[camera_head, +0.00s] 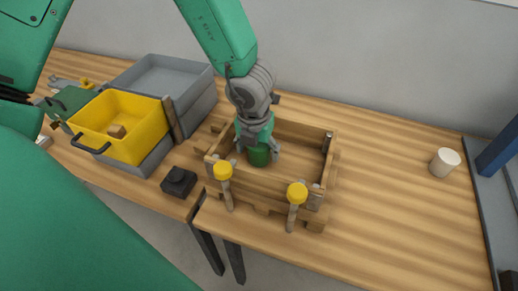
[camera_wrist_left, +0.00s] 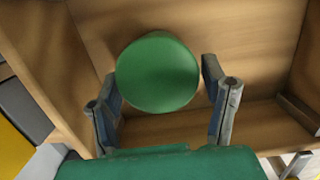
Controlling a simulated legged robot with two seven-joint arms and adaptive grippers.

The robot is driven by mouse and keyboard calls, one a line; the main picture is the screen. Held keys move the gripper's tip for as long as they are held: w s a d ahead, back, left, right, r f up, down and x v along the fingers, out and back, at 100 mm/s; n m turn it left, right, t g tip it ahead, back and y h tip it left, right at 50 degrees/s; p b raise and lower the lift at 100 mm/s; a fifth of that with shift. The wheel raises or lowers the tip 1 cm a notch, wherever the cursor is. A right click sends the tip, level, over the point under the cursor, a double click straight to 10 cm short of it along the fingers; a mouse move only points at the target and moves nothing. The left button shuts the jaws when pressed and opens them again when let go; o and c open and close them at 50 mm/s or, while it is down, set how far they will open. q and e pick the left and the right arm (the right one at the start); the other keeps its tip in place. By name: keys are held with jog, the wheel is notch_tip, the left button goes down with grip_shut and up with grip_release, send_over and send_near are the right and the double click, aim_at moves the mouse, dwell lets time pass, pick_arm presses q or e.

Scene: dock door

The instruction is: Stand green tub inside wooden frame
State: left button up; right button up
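The green tub (camera_head: 258,157) stands inside the wooden frame (camera_head: 262,188), toward its left side, and looks upright. In the left wrist view its round green top (camera_wrist_left: 157,72) faces the camera. My left gripper (camera_head: 257,148) reaches down into the frame from above, with one finger on each side of the tub. In the wrist view the fingers (camera_wrist_left: 160,85) straddle the tub. A narrow gap shows at the right finger, while the left finger looks very near the tub's edge. The tub's base is partly hidden. My right gripper is not in view.
A yellow bin (camera_head: 140,107) holding a small brown block and a grey crate (camera_head: 200,101) are at left. A black block (camera_head: 179,181) lies near them. A white cup (camera_head: 444,162) stands right; table between is clear.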

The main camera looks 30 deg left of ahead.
pick_arm(q)
jog(key=shift+a, duration=0.35)
jog(key=shift+r+p, duration=0.3)
jog(key=shift+r, duration=0.05)
jog(key=r+p, duration=0.1)
jog(key=r, duration=0.2)
jog(key=s+r, duration=0.1)
jog(key=r, duration=0.3)
jog(key=r+p, duration=0.1)
jog(key=r, duration=0.2)
jog(key=shift+s+d+r+p, duration=0.2)
jog(key=shift+d+r+p, duration=0.15)
jog(key=shift+r, duration=0.05)
jog(key=shift+s+a+r, duration=0.1)
jog(key=shift+a+r, duration=0.1)
jog(key=shift+r, duration=0.15)
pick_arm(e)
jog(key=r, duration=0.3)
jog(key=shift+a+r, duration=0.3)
pick_arm(q)
jog(key=shift+d, duration=0.15)
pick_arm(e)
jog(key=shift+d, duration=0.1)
